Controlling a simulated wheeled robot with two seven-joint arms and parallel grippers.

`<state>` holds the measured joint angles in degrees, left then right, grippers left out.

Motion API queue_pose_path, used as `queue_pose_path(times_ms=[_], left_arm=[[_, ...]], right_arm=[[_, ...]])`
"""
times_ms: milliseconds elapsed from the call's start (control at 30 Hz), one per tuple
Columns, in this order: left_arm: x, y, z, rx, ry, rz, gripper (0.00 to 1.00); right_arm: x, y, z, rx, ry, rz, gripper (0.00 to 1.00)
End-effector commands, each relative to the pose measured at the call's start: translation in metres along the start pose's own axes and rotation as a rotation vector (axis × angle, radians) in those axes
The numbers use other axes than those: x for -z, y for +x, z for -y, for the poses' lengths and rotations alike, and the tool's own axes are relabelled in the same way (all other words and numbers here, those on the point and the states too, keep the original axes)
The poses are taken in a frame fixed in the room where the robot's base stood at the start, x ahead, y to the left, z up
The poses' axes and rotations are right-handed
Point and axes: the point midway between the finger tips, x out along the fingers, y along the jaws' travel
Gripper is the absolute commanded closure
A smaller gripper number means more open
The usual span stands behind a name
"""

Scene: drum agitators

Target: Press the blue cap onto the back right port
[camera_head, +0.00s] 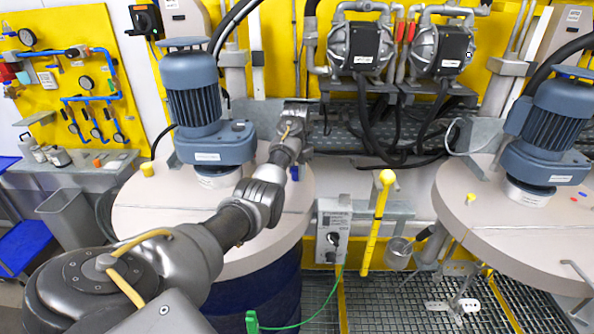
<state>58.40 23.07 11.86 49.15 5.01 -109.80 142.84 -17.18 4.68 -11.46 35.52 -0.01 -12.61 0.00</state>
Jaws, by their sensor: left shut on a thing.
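My left arm reaches in from the lower left over the left drum's pale round lid (160,215). My left gripper (294,163) is at the lid's back right edge, mostly hidden behind my own wrist. It is shut on the blue cap (294,174), of which a small part shows just below the wrist. The back right port is hidden under the cap and gripper. I cannot tell whether the cap touches the port. My right gripper is not in view.
A blue agitator motor (192,95) stands on the left lid, close left of my wrist. A yellow plug (147,169) sits at its left. A yellow lever (377,220) and grey control box (333,232) stand right of the drum. Pumps (362,45) and hoses are behind.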

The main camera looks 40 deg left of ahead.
Motion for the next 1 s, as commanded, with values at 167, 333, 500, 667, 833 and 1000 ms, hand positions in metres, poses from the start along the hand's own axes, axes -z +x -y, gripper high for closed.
queue_pose_path(times_ms=[167,333,500,667,833,1000], left_arm=[[0.0018,0.0062,0.0020,0.005,0.002,-0.012,1.00],[0.0023,0.0076,0.0024,0.007,0.002,-0.014,0.64],[0.0018,0.0063,0.0020,0.006,0.002,-0.012,0.41],[0.0014,0.0048,0.0014,0.004,0.001,-0.009,0.39],[0.0012,0.0040,0.0012,0.003,0.001,-0.007,0.40],[0.0010,0.0035,0.0010,0.003,0.001,-0.006,0.40]], right_arm=[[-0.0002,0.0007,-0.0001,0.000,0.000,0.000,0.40],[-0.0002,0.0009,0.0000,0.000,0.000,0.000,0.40],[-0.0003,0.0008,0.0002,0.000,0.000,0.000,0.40],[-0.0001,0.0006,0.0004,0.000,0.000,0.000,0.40],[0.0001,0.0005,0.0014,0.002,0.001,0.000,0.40],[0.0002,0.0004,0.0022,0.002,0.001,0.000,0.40]])
